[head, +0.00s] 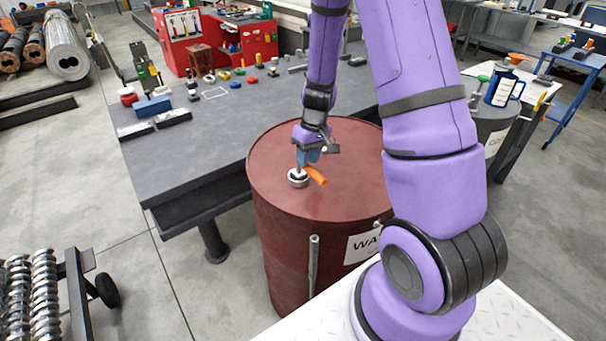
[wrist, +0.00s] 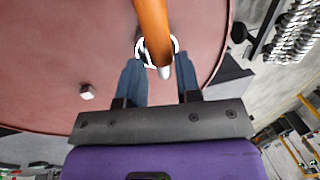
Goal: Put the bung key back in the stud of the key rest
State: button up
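The bung key shows as an orange bar (head: 316,176) over the top of the red barrel (head: 275,150). In the wrist view the orange bar (wrist: 152,25) ends in a grey metal tip between my blue fingertips. My gripper (head: 308,157) is low over the barrel lid, and its fingers (wrist: 160,68) sit close on both sides of the key, appearing shut on it. A pale round bung (head: 298,179) lies just below the fingers; its white ring (wrist: 141,52) is partly hidden behind the key. I cannot pick out the key rest or its stud.
A dark workbench (head: 190,160) with small parts and a red cabinet (head: 250,35) stands behind the barrel. A second, grey barrel (head: 497,112) is at right, near a blue bottle (head: 504,82). A small pale nub (wrist: 88,92) stands on the red lid, otherwise mostly bare.

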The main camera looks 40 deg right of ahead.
jog(key=f, duration=0.2)
jog(key=a+f, duration=0.1)
jog(key=f, duration=0.1)
jog(key=shift+s+f, duration=0.1)
jog(key=shift+f, duration=0.25)
jog(key=shift+c, duration=0.2)
grip_shut()
jog(key=shift+r, duration=0.15)
